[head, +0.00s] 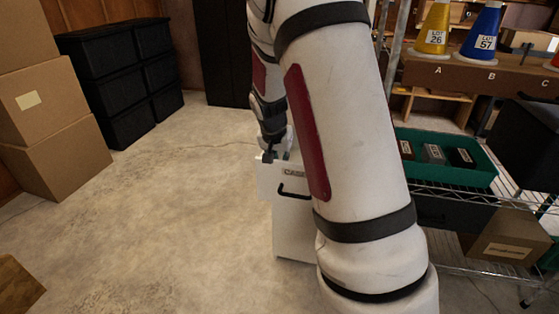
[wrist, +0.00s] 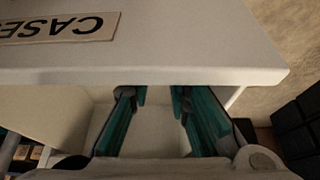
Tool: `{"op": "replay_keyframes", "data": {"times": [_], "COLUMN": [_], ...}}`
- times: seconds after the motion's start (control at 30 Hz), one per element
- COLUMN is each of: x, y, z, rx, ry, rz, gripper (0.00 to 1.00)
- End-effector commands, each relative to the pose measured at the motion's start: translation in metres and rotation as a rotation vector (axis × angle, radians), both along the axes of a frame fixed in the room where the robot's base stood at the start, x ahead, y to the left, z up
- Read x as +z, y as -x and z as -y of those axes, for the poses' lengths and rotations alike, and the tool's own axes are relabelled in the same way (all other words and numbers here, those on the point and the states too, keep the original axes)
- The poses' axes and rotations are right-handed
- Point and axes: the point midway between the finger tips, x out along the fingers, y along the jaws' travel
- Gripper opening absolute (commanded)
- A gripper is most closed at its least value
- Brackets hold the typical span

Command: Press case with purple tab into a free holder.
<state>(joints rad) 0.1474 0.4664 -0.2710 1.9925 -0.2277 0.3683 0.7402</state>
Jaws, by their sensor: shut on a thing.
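A white drawer with a "CASES" label (wrist: 60,28) and a black handle (head: 293,192) stands pulled out of a white cabinet (head: 292,235). My gripper (head: 269,156) is at the drawer's upper edge. In the wrist view my gripper (wrist: 160,92) points down behind the drawer front, its teal-padded fingers apart. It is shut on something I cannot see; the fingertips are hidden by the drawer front. The case with the purple tab does not show in either view. I cannot make out a free holder.
A green bin (head: 480,178) with several dark labelled boxes sits on a wire rack at right. Yellow (head: 433,35) and blue (head: 483,38) cones stand on a lettered brown ledge. Black crates (head: 120,75) and cardboard boxes (head: 50,105) line the left. Floor between is clear.

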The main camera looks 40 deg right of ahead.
Motion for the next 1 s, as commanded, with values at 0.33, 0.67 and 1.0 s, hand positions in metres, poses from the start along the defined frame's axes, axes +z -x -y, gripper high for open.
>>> {"op": "replay_keyframes", "data": {"times": [0.33, 0.67, 1.0], "x": [0.0, -0.008, -0.011], "y": [0.0, 0.0, 0.001], "z": [-0.001, -0.001, -0.001], "rx": [0.0, 0.0, 0.001], "ry": [0.0, -0.001, -0.001], "rz": [0.0, -0.001, -0.002], "gripper": [0.06, 0.06, 0.29]}}
